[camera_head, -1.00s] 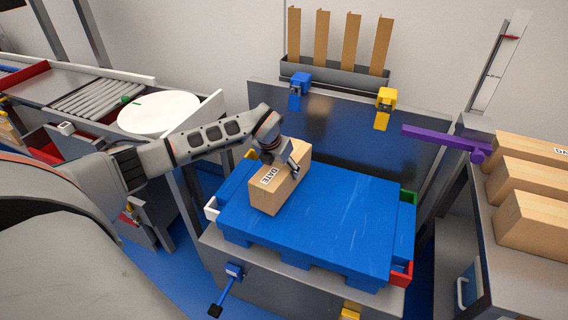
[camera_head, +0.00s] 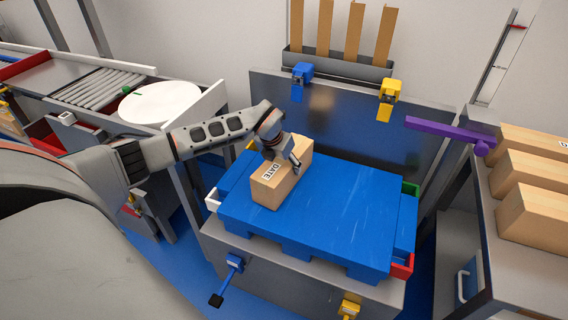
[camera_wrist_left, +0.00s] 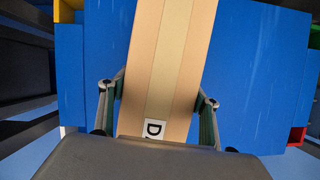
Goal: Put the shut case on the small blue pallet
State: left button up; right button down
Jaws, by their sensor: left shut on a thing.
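The shut case is a tan cardboard box (camera_head: 268,190) with a tape strip and a label reading DATE. It is at the left part of the small blue pallet (camera_head: 330,215); I cannot tell whether its underside touches the pallet. My left gripper (camera_head: 287,158) is shut on the case from above. In the left wrist view the case (camera_wrist_left: 168,60) lies between the two fingers (camera_wrist_left: 155,108), one on each long side, with the blue pallet (camera_wrist_left: 255,70) beneath. My right gripper is not in view.
Coloured corner pieces, including green (camera_head: 411,188) and red (camera_head: 402,266), stand at the pallet's corners. A dark panel (camera_head: 345,120) rises behind it. More cartons (camera_head: 535,210) sit on the right shelf, with a purple arm (camera_head: 445,133) nearby. The pallet's right part is bare.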

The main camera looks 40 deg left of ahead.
pick_arm(q)
jog(key=shift+w+f, duration=0.15)
dwell(0.3)
jog(key=o, duration=2.2)
jog(key=shift+f, duration=0.15)
jog(key=shift+s+f, duration=0.15)
jog(key=shift+s, duration=0.15)
jog(key=v, duration=1.2)
jog(key=shift+w, duration=0.1)
